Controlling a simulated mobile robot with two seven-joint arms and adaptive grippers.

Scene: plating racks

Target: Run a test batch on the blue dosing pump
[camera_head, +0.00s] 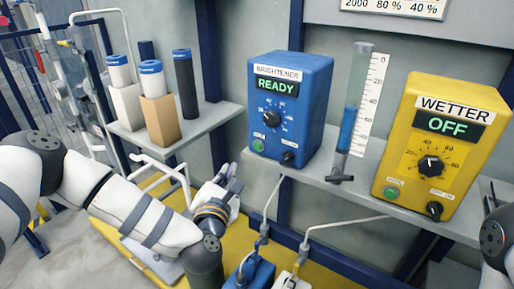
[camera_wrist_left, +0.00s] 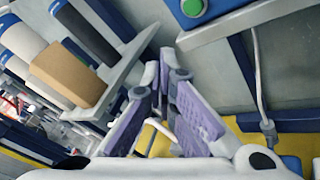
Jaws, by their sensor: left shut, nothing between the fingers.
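The blue dosing pump (camera_head: 313,85) stands on a grey shelf, labelled BRIGHTENER. Its display (camera_head: 277,87) reads READY in green. It has a black dial (camera_head: 271,118), a green button (camera_head: 258,146) and a small black knob (camera_head: 288,157). In the left wrist view the green button (camera_wrist_left: 193,7) shows at the top edge. A clear measuring tube (camera_head: 350,110) beside the pump holds blue liquid in its lower part, with a dark valve handle (camera_head: 340,179) below. My left gripper (camera_head: 232,176) is shut and empty, below and left of the pump; its purple-padded fingers (camera_wrist_left: 165,70) touch nothing. My right gripper is not in view.
A yellow pump (camera_head: 447,100) labelled WETTER reads OFF, right of the tube. Several capped cylinders, two in boxes, stand on a left shelf (camera_head: 215,120). White hoses run below the pump shelf (camera_head: 325,172). A partly cut-off sign (camera_head: 395,6) hangs above.

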